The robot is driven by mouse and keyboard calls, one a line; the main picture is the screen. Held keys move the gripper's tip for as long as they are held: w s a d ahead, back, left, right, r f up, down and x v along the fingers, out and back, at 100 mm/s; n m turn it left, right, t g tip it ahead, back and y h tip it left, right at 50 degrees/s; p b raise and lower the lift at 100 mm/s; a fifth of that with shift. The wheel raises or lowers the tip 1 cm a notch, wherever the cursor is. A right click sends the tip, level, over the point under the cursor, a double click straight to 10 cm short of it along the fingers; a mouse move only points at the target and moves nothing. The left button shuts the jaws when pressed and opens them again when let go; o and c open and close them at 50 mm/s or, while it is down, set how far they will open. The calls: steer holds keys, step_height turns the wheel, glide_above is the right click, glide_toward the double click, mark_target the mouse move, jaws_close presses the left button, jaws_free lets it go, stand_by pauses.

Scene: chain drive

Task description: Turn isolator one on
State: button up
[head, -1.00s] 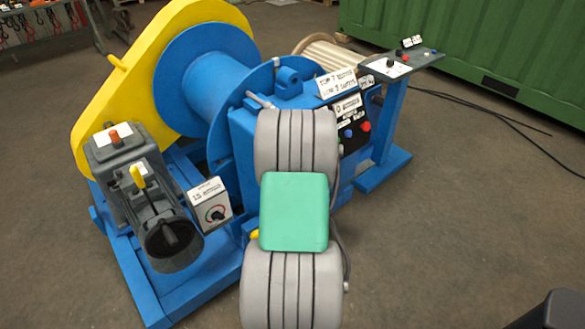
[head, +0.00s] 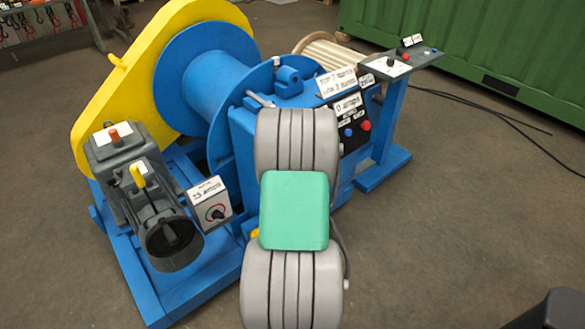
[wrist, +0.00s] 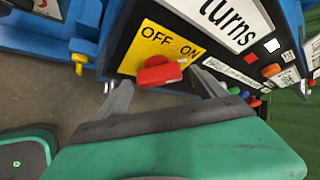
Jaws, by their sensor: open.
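The isolator is a red rotary handle (wrist: 160,71) on a yellow plate (wrist: 140,42) marked OFF and ON, in the wrist view. The handle lies roughly crosswise below the two words; I cannot tell for sure which word it points to. My gripper (wrist: 163,92) is open, with one grey finger to the left of the handle and one to the right. I cannot tell whether either finger touches it. In the head view the gripper and the isolator are hidden behind my arm.
A white "turns" label (wrist: 233,22) and coloured buttons (wrist: 271,70) sit right of the isolator. In the head view, the blue winch drum (head: 205,80), yellow guard (head: 110,85), grey motor unit (head: 150,200) and control stand (head: 392,110) surround my arm.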

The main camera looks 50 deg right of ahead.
steer(key=v, duration=0.7)
steer(key=shift+a+r, duration=0.2)
steer(key=shift+s, duration=0.15)
